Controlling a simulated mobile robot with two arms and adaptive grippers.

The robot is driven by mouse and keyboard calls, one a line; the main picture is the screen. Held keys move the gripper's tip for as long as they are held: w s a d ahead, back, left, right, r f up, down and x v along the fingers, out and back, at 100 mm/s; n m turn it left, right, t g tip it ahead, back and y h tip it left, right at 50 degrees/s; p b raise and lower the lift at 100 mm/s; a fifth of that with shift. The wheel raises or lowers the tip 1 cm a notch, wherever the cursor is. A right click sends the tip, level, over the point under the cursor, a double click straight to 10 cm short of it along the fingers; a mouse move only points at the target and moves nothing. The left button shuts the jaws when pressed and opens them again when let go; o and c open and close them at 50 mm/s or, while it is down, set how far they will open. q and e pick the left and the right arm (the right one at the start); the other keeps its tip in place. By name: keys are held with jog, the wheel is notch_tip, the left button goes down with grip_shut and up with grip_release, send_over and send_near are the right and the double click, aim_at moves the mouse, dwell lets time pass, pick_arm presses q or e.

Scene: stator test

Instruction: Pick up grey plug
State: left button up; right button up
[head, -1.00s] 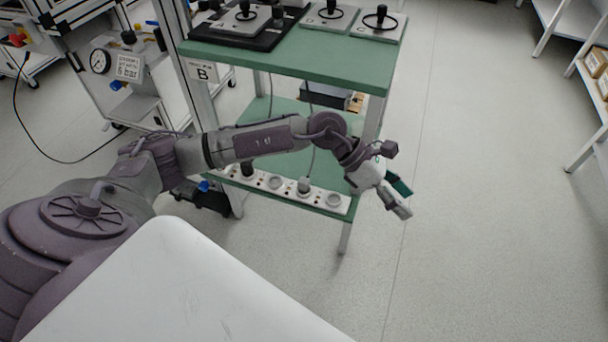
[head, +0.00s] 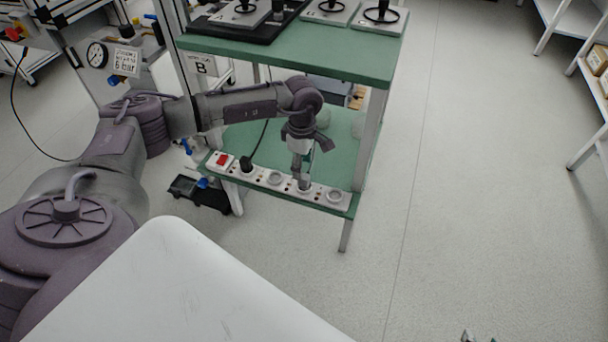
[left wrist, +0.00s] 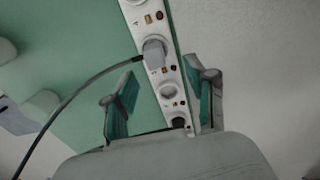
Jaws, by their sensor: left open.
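The grey plug (left wrist: 154,50) sits in a socket of the white power strip (left wrist: 133,12), its dark cable curving away to the left in the left wrist view. In the head view the strip (head: 319,192) lies along the front edge of the green lower shelf, and my gripper largely covers the plug. My left gripper (head: 303,172) is above the strip, pointing down. In the left wrist view its open fingers (left wrist: 162,92) stand apart on either side of the strip, with nothing between them gripped. The plug shows ahead of the fingertips. Small tips at the head view's bottom edge may be my right gripper (head: 478,337).
A black plug (head: 246,163) and a red switch (head: 222,160) are on the same strip. The green upper shelf (head: 330,55) overhangs behind my left arm, and a table leg (head: 367,140) stands right of the gripper. The floor to the right is clear.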

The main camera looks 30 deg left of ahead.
aim_at(304, 176)
pick_arm(q)
jog(key=shift+f, duration=0.45)
jog(key=f, duration=0.1)
jog(key=f+b, duration=0.1)
jog(key=f, duration=0.2)
jog(key=shift+w+b, duration=0.3)
jog(key=shift+w, duration=0.05)
jog(key=shift+f, duration=0.25)
grip_shut()
pick_arm(e)
jog(key=w+a+r+t+y, duration=0.1)
jog(key=w+a+r+t, duration=0.1)
jog(key=w+r+t, duration=0.2)
jog(key=shift+w+a+r+t+y, duration=0.2)
jog(key=shift+w+r+t+y, duration=0.15)
jog(key=shift+w+r, duration=0.45)
